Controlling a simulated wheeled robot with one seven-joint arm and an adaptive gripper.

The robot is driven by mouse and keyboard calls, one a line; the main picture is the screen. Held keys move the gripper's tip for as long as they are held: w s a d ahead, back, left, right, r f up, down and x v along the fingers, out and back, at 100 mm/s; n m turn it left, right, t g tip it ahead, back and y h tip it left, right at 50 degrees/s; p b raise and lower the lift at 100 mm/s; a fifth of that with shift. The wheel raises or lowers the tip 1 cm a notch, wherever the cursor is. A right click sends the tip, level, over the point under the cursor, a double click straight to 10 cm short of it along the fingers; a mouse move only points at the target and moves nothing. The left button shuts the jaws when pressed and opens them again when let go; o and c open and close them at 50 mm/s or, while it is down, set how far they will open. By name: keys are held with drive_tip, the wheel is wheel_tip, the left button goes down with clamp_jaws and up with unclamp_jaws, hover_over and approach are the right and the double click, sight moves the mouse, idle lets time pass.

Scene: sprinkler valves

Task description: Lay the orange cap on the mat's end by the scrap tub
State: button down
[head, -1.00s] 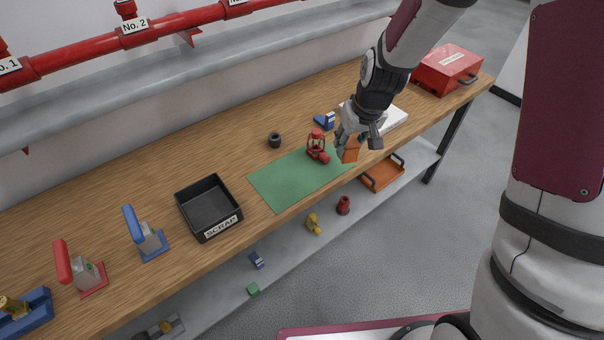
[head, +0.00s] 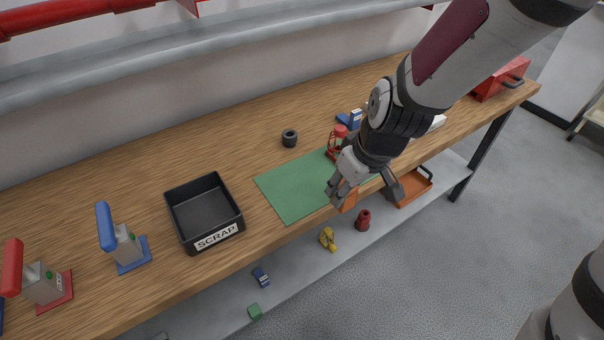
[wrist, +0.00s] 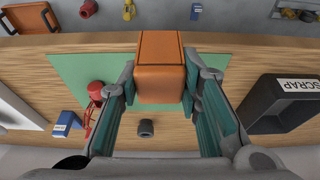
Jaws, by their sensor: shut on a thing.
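My gripper (head: 362,190) is shut on the orange cap (wrist: 161,62), which sits between both fingers in the wrist view. In the head view the cap (head: 349,200) shows only partly below the fingers, near the front edge of the green mat (head: 292,186). The cap appears held above the mat's right part; its exact height is hard to tell. The scrap tub (head: 183,221) is a black open box left of the mat, labelled SCRAP. The mat's left end, nearest the tub, is bare.
A red lantern-like part (head: 336,145) stands on the mat's far right side, close to my gripper. A dark ring (head: 289,138) sits behind the mat. Blue and red lever tools (head: 122,240) stand left of the tub. A lower shelf holds several small parts.

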drive_tip(key=w+a, duration=0.2)
drive_tip(key=a, duration=0.1)
drive_tip(key=w+a+f, duration=0.1)
drive_tip(key=w+a, duration=0.2)
drive_tip(key=a, duration=0.1)
drive_tip(key=w+a, duration=0.3)
drive_tip(key=shift+w+a+f, duration=0.15)
drive_tip(key=shift+a, duration=0.25)
drive_tip(key=shift+f, duration=1.75)
drive_tip(key=shift+f, duration=0.2)
drive_tip(key=c, duration=1.2)
unclamp_jaws()
drive_tip(key=shift+o, duration=0.2)
drive_tip(key=shift+r, duration=0.1)
drive_tip(key=shift+r, duration=0.25)
drive_tip(key=p+v, duration=0.1)
drive_tip(key=v, duration=1)
drive_tip(key=shift+r, duration=0.35)
